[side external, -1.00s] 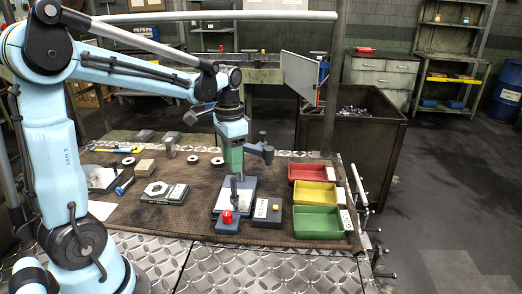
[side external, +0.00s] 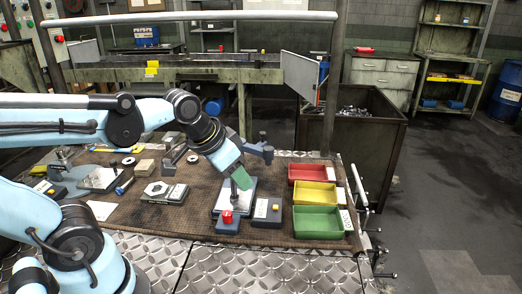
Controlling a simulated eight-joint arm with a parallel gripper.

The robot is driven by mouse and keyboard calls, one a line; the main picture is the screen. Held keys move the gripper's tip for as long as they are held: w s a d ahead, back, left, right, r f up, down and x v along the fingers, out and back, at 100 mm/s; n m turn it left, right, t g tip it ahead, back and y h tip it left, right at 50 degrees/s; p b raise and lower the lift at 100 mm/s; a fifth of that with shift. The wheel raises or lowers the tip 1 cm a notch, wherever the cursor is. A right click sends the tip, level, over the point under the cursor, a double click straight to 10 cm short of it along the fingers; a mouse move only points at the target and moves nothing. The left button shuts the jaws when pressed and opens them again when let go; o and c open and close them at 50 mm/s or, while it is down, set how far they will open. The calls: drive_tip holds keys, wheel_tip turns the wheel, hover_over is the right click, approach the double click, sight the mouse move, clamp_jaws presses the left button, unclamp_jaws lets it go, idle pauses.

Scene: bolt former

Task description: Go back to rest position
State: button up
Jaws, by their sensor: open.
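My arm reaches in from the left, its forearm low and nearly level. My gripper (side external: 241,180) is open at its end, tilted down to the right, with green at its tip. In the picture it overlaps the back of a blue-grey bench device (side external: 228,224) with a red knob, which looks like the former. I cannot tell whether they touch. I see no part held in the gripper, though the space between its fingers is hard to see. A grey column with an arm (side external: 262,150) stands just behind the gripper.
Red (side external: 306,173), yellow (side external: 314,195) and green (side external: 318,222) trays stand at the mat's right. A hex piece on a block (side external: 164,193), a blue bolt (side external: 124,187) and small blocks lie left. A scrap bin (side external: 350,130) stands behind.

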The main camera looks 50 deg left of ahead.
drive_tip(key=shift+s+d+f+t, duration=0.55)
drive_tip(key=shift+d+t, duration=0.15)
drive_tip(key=shift+d, duration=0.1)
drive_tip(key=shift+c, duration=0.3)
